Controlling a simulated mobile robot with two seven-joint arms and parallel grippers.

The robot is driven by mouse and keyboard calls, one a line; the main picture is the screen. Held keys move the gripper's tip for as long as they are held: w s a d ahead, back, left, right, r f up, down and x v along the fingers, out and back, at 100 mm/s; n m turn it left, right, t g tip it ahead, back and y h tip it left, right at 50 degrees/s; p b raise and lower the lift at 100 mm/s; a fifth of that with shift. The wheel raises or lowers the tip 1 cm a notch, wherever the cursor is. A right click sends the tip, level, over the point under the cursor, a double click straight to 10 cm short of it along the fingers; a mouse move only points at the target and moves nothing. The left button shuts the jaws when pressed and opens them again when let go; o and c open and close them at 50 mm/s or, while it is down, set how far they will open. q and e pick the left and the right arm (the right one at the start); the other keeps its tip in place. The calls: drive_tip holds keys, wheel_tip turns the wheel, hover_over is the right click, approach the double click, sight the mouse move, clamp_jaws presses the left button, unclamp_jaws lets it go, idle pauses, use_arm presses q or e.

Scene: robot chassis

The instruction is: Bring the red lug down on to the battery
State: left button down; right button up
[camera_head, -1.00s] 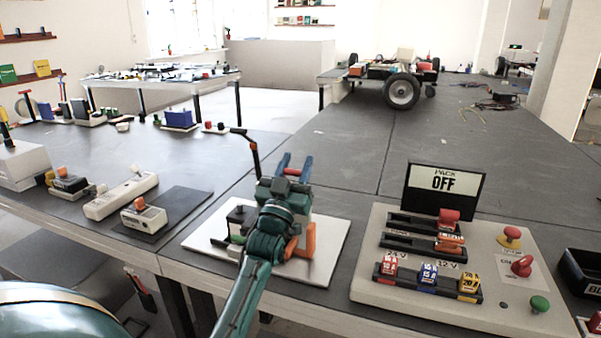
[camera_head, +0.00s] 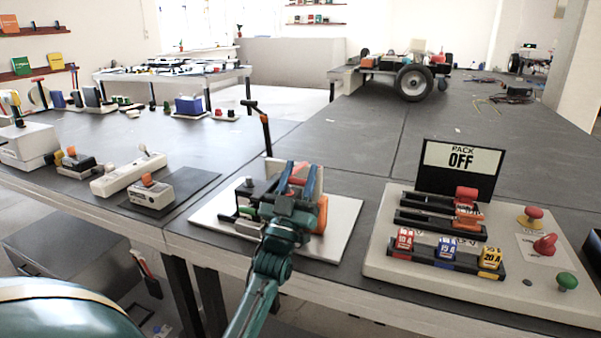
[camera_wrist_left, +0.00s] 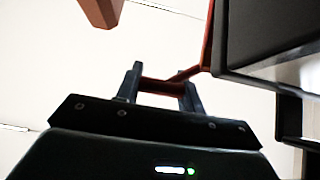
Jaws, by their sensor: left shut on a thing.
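My left gripper (camera_head: 303,180) is shut on the red lug (camera_head: 298,180), over the white board at the table's front edge. In the left wrist view the red lug (camera_wrist_left: 162,86) is a short red bar between the two fingertips (camera_wrist_left: 160,88). A red strip runs from it up and right, beside a dark box (camera_wrist_left: 270,35). The battery seems to be the dark-topped block (camera_head: 248,189) on the board, partly hidden by my gripper and arm. I cannot tell whether the lug touches it. My right gripper is not in view.
The white board (camera_head: 343,225) also bears an orange piece (camera_head: 322,214) close right of my gripper. A switch panel (camera_head: 400,265) with a "PACK OFF" sign (camera_head: 460,158) stands right. Boxed devices (camera_head: 152,196) lie left.

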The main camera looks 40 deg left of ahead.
use_arm(q)
drive_tip(key=shift+s, duration=0.1)
idle(0.3)
drive_tip(key=c, duration=1.1)
unclamp_jaws()
drive_tip(key=shift+s, duration=0.15)
drive_tip(key=shift+o, duration=1.1)
drive_tip(key=shift+r, duration=0.1)
wheel_tip(320, 180, up, 9)
drive_tip(key=shift+p, duration=0.85)
drive_tip(key=shift+r, duration=0.45)
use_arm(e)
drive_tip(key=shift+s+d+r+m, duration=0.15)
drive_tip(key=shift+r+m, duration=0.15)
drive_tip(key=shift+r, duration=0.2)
